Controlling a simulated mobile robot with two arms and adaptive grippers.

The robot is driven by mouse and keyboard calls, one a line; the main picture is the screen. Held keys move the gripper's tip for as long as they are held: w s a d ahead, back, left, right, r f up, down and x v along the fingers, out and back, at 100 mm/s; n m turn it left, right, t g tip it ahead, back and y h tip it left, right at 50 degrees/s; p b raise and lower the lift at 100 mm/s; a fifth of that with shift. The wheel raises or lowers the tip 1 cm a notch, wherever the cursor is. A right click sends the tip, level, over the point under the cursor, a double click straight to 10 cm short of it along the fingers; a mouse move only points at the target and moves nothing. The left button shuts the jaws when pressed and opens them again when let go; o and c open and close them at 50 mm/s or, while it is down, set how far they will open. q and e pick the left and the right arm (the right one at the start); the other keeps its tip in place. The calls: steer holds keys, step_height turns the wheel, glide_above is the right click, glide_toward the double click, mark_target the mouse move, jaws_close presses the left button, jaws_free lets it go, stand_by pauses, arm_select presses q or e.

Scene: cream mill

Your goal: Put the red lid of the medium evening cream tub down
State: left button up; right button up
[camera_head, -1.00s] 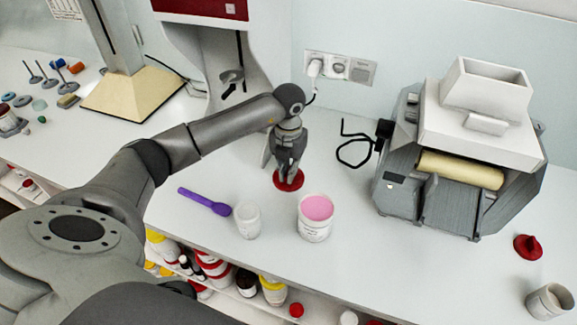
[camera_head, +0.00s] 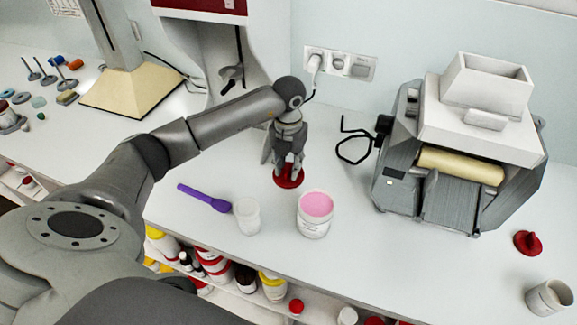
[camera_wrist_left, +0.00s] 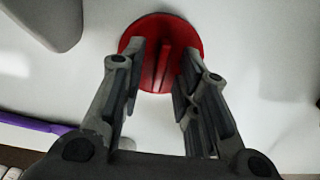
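The red lid (camera_head: 289,182) lies flat on the white counter, behind the tub of pink cream (camera_head: 315,213). My left gripper (camera_head: 288,170) points down over it. In the left wrist view, the lid (camera_wrist_left: 190,40) shows its upright ridge between my left fingertips (camera_wrist_left: 162,62). The fingers stand apart, with a gap on either side of the ridge, so the gripper is open. The fingers hide part of the lid. The tub stands upright and uncovered. My right gripper is out of view.
The counter right of the tub is clear.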

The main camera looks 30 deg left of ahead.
mark_target(289, 168)
arm_select(q)
step_height(289, 168, up, 11)
steer(key=b, duration=0.2)
steer(key=shift+r+b, duration=0.2)
steer(key=shift+b, duration=0.15)
